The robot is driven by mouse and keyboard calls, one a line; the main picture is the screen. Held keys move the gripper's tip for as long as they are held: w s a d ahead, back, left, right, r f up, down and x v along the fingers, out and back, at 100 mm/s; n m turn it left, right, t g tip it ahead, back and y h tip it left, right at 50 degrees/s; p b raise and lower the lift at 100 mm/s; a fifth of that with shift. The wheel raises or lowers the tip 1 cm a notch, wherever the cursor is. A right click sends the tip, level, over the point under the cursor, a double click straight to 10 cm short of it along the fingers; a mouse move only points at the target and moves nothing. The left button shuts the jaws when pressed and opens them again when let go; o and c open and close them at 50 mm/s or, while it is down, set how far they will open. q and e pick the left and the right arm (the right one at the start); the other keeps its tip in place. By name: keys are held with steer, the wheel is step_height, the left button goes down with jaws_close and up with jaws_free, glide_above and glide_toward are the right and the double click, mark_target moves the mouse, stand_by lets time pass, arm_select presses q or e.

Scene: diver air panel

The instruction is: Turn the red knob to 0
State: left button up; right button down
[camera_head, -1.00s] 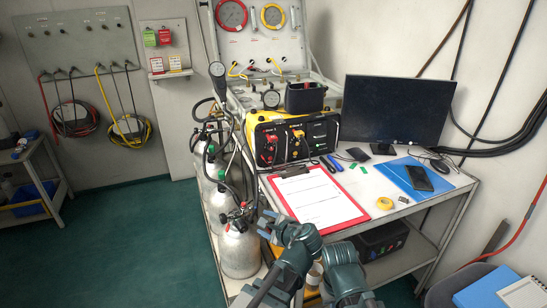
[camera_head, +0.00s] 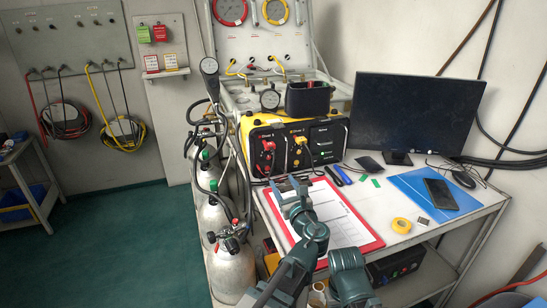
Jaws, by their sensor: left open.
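A black-fronted case with yellow ends (camera_head: 245,128) stands on the table. My left gripper (camera_head: 286,186) is open and empty, below and in front of the case, over the top of the clipboard. It appears apart from the red parts. My right gripper is not in view.
A red clipboard (camera_head: 371,246) with paper lies under my left arm. A dark monitor (camera_head: 415,112), blue folder (camera_head: 408,184) with a phone and yellow tape roll (camera_head: 401,225) are to the right. Gas cylinders (camera_head: 232,268) with hoses stand left of the table.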

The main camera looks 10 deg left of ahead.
mark_target(269, 158)
arm_select(q)
steer(key=shift+w+a+r, duration=0.1)
steer(key=shift+w+a, duration=0.05)
steer(key=shift+w, duration=0.15)
steer(key=x, duration=1.3)
steer(key=shift+w, duration=0.1)
jaws_close()
